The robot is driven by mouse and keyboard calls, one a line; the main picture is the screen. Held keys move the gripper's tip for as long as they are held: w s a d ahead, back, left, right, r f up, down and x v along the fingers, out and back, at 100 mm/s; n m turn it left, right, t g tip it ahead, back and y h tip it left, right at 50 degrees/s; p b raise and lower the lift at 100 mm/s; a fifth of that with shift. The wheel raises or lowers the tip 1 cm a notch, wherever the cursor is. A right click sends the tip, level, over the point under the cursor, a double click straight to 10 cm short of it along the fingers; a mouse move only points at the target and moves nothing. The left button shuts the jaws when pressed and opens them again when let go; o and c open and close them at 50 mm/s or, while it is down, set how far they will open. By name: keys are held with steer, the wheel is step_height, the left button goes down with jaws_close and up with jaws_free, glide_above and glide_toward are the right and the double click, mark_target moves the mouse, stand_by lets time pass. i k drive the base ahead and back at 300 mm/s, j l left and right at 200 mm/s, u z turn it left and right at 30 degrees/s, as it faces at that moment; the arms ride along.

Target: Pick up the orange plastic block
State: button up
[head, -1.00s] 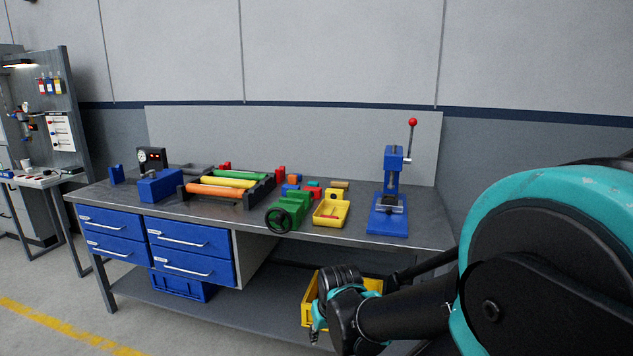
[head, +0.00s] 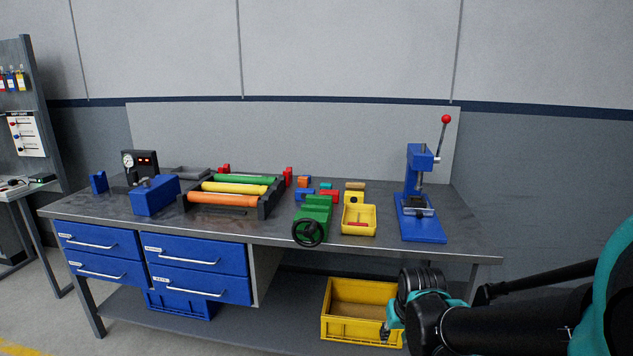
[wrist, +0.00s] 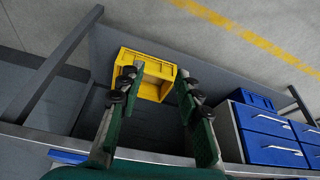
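The orange block (head: 303,181) is a small cube at the back middle of the workbench, among several small coloured blocks. It is not visible in the wrist view. My gripper (head: 388,330) hangs in front of the bench at the lower right, below the tabletop and well away from the block. In the wrist view my gripper (wrist: 157,80) has its two fingers wide apart with nothing between them. Beyond them lies a yellow bin on the lower shelf.
A green vise (head: 314,212) and a yellow tray (head: 358,219) stand in front of the blocks. A roller rack (head: 267,204) is to their left, a blue press (head: 420,190) to their right. The yellow bin (head: 360,326) sits on the lower shelf near my gripper.

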mark_target(303, 181)
steer(key=i+j, duration=0.1)
steer(key=j, duration=0.35)
steer(key=i+j+z, duration=0.1)
steer(key=j, duration=0.4)
steer(key=i+j+z, duration=0.1)
steer(key=j, duration=0.35)
steer(key=i+j, duration=0.15)
steer(key=j, duration=0.35)
steer(key=i+j+z, duration=0.1)
steer(key=j, duration=0.35)
